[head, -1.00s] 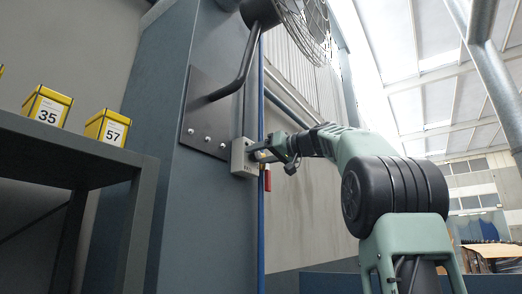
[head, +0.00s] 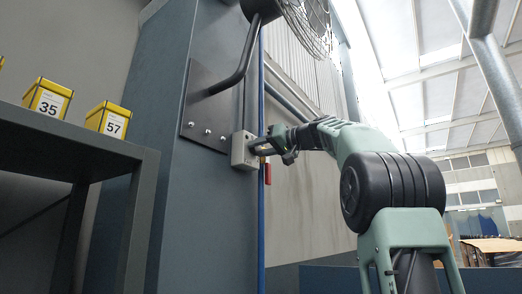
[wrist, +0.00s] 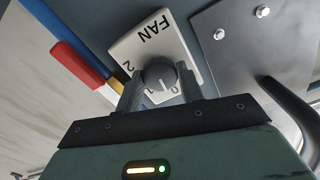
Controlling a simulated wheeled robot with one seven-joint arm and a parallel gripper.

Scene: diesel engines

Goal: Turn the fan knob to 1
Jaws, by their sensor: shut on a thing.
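The fan switch box (head: 243,150) is a pale box on the side of the blue-grey column. In the wrist view its white face (wrist: 150,43) reads FAN, with marks 2, 1 and 0 around a round grey knob (wrist: 159,73). My gripper (wrist: 160,88) is shut on the knob, one finger on each side. In the head view my gripper (head: 264,146) reaches the box from the right. The 2 is left of the knob, and the 1 and 0 show between the fingers. I cannot tell which mark the knob points at.
The caged fan (head: 303,22) hangs above on a bent bracket from a bolted plate (head: 207,105). A blue pipe (head: 261,220) with a red handle (head: 267,172) runs beside the box.

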